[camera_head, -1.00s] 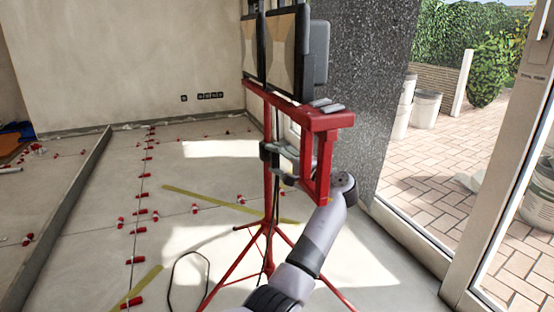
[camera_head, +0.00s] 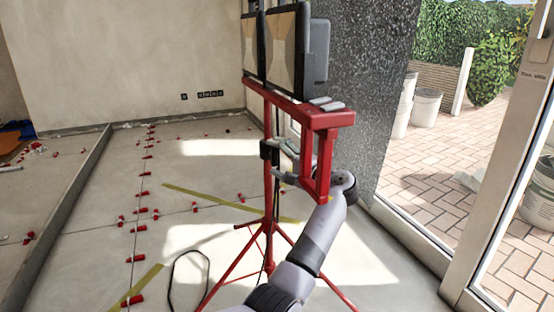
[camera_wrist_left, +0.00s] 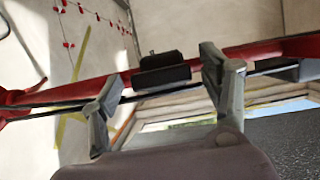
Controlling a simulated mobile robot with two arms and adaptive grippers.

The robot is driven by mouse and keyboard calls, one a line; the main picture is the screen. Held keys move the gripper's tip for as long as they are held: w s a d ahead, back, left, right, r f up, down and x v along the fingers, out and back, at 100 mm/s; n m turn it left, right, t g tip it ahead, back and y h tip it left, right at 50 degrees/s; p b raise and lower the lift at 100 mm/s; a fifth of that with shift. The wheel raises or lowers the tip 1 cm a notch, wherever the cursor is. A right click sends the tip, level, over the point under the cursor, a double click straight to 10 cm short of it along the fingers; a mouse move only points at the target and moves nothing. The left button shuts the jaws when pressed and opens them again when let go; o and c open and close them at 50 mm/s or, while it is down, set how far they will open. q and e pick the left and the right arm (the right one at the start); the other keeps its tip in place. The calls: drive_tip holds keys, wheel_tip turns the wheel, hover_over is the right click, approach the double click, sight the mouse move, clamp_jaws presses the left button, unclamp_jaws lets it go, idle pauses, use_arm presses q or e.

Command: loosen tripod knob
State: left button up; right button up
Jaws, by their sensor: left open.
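The red tripod (camera_head: 268,195) stands on the floor with lamps on its crossbar. A black knob (camera_head: 269,152) sits on its upright below the crossbar. In the left wrist view the black knob (camera_wrist_left: 161,70) lies ahead of and between the two grey fingers, against the red pole (camera_wrist_left: 70,92). My left gripper (camera_head: 281,161) is open beside the upright, partly hidden behind the red bracket; its spread fingers also show in the left wrist view (camera_wrist_left: 162,66). I cannot tell whether a finger touches the knob. My right gripper is not in view.
Two lamps (camera_head: 287,50) hang over the arm, and the red bracket (camera_head: 322,150) stands close to it. A dark stone pillar (camera_head: 365,100) and a glass door frame (camera_head: 500,180) are at the right. Tiled floor with red levelling clips (camera_head: 137,230) spreads left.

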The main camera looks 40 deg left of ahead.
use_arm(q)
drive_tip(key=s+d, duration=0.1)
drive_tip(key=d, duration=1.1)
